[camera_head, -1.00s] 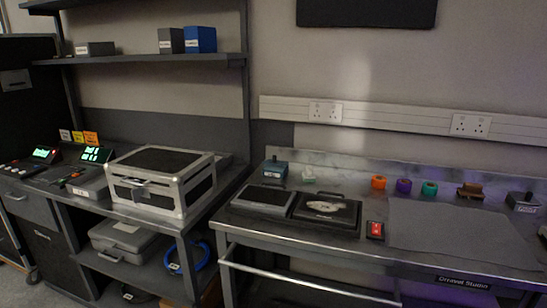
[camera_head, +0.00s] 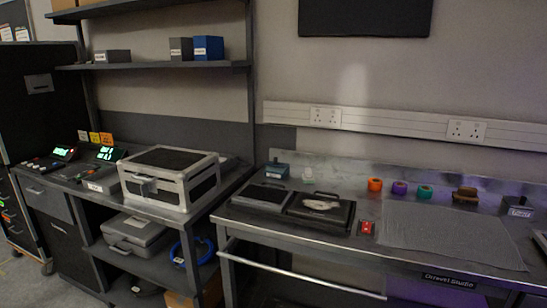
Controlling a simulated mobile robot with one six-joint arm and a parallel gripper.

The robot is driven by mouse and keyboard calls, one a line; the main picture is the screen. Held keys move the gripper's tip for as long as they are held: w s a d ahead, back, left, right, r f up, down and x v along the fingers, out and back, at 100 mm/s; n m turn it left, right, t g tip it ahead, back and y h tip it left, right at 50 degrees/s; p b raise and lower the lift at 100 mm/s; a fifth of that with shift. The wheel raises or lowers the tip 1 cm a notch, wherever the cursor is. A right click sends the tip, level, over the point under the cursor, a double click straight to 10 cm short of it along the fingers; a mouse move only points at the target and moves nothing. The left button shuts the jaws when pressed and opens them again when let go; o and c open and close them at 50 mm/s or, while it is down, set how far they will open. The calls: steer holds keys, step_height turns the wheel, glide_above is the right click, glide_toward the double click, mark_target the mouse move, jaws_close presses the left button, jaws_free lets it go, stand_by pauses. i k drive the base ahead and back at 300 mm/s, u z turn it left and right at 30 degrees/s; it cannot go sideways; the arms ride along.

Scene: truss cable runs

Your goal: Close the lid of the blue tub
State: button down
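Two blue containers show, and I cannot tell which is the tub. A small dull-blue box (camera_head: 278,170) stands at the back left of the right bench, with a darker top; whether its lid is open is too small to tell. A bright blue box (camera_head: 208,48) with a white label stands on the upper shelf, beside grey boxes; no open lid shows on it. My gripper is not in view.
A silver-framed case (camera_head: 170,178) sits on the left bench. A rail runs along the right bench's front.

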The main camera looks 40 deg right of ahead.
mark_target(275, 163)
steer(key=z, duration=0.15)
steer(key=i, duration=0.95)
steer(key=u, duration=0.1)
